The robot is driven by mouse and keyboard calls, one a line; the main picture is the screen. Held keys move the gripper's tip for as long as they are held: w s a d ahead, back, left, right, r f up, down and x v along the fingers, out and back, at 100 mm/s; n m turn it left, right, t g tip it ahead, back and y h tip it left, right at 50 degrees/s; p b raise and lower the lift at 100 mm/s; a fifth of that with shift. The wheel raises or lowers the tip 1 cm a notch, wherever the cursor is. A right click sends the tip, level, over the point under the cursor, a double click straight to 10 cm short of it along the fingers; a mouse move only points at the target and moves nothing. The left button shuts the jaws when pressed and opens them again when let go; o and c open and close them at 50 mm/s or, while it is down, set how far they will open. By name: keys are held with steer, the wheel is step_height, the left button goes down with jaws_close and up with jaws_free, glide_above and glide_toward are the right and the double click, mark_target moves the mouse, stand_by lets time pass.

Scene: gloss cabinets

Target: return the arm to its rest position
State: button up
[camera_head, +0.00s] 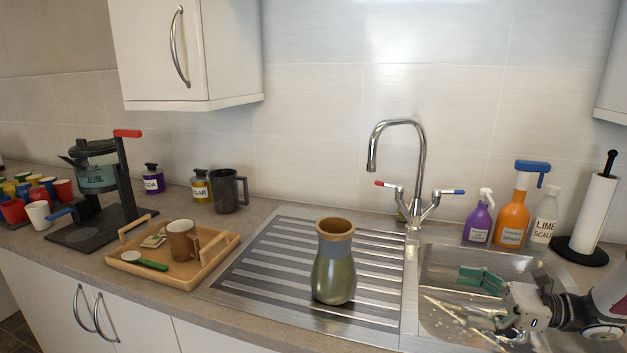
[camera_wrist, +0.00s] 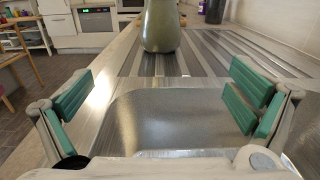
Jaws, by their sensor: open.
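My gripper (camera_head: 480,297) is open and empty, with green finger pads. In the head view it is over the sink basin at the lower right, with my arm coming in from the right edge. In the wrist view the two fingers of my gripper (camera_wrist: 160,105) are wide apart with nothing between them. A green and brown vase (camera_head: 334,265) stands upright on the ribbed drainboard, left of my gripper and apart from it. The lower part of the vase (camera_wrist: 160,27) shows beyond the fingers in the wrist view.
The tap (camera_head: 419,165) rises behind the sink (camera_head: 450,258). Spray bottles (camera_head: 512,218) and a paper towel roll (camera_head: 594,215) stand behind the sink at right. A wooden tray (camera_head: 195,275) with a mug lies left of the drainboard. A coffee maker (camera_head: 100,190) stands farther left.

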steer(key=s+a+r+n+g+h+p, duration=0.2)
steer(key=s+a+r+n+g+h, duration=0.5)
steer(key=s+a+r+n, duration=0.45)
steer(key=s+r+n+t+h+p, duration=0.1)
steer(key=s+r+n+t+h, duration=0.1)
steer(key=s+n+h, duration=0.3)
steer(key=s+r+n+t+h+p, duration=0.1)
steer(key=s+r+n+t+h, duration=0.2)
steer(key=s, duration=0.8)
steer(key=shift+s+r+n+t+h+p, duration=0.35)
steer(key=shift+r+n+h, duration=0.3)
steer(key=shift+n+h, duration=0.45)
